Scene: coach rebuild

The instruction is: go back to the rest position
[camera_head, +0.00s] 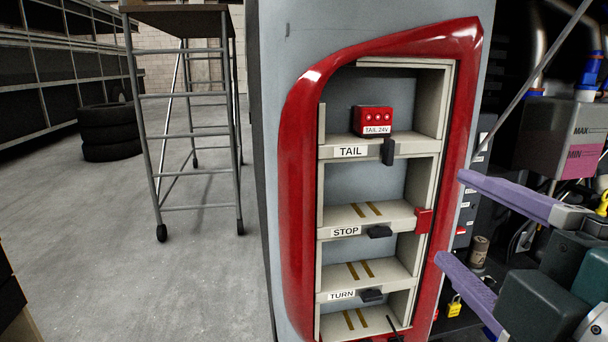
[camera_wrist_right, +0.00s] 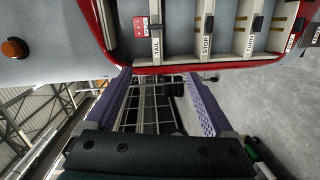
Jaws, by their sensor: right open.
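My right gripper (camera_head: 478,232) comes in from the right in the head view, with its two purple-padded fingers wide apart and nothing between them. In the right wrist view my right gripper (camera_wrist_right: 162,92) also shows open and empty, with the panel beyond the fingertips. My left gripper is in neither view.
A red block marked TAIL 24V (camera_head: 373,120) sits in the TAIL compartment. The STOP (camera_head: 342,215) and TURN compartments look empty. A wheeled scaffold (camera_head: 190,140) and stacked tyres (camera_head: 108,132) stand left. A fluid tank (camera_head: 565,130) is close at right.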

